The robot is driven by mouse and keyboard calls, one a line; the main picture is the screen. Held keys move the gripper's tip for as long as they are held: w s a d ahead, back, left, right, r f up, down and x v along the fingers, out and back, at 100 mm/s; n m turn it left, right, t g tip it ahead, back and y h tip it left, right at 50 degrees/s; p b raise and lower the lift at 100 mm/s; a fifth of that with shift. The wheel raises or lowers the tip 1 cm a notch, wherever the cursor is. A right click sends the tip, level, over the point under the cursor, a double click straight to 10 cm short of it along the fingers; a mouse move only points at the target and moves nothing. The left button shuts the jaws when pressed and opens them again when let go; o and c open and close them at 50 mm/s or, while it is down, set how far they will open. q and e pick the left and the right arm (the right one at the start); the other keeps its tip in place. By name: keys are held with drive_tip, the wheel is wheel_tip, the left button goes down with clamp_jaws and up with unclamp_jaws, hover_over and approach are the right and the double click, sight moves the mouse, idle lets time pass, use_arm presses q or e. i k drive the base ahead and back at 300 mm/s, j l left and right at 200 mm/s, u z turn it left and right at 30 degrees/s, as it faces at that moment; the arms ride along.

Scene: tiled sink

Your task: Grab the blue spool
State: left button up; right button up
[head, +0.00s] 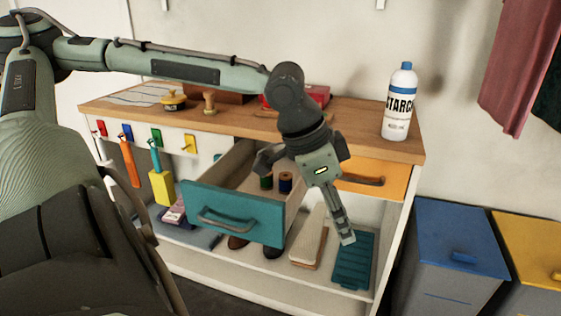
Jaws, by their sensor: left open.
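A blue spool (285,182) stands upright inside the open teal drawer (236,216), to the right of a green spool (266,183). My left gripper (303,205) is open and empty, in front of the drawer's right side. One finger spreads left near the spools, overlapping the drawer in the picture. The other points down past the drawer's right edge. I cannot tell whether either finger touches the drawer or a spool. My right gripper is not in view.
A starch bottle (398,103) stands on the wooden top (345,137). An orange drawer (372,180) is shut. Brushes (310,240) and a teal ribbed board (352,262) lie on the lower shelf. Blue (455,250) and yellow (530,245) bins stand at right.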

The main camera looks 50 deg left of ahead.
sight(285, 178)
drive_tip(key=i+j, duration=0.1)
drive_tip(key=j, duration=0.5)
drive_tip(key=i+j, duration=0.1)
drive_tip(key=j, duration=0.5)
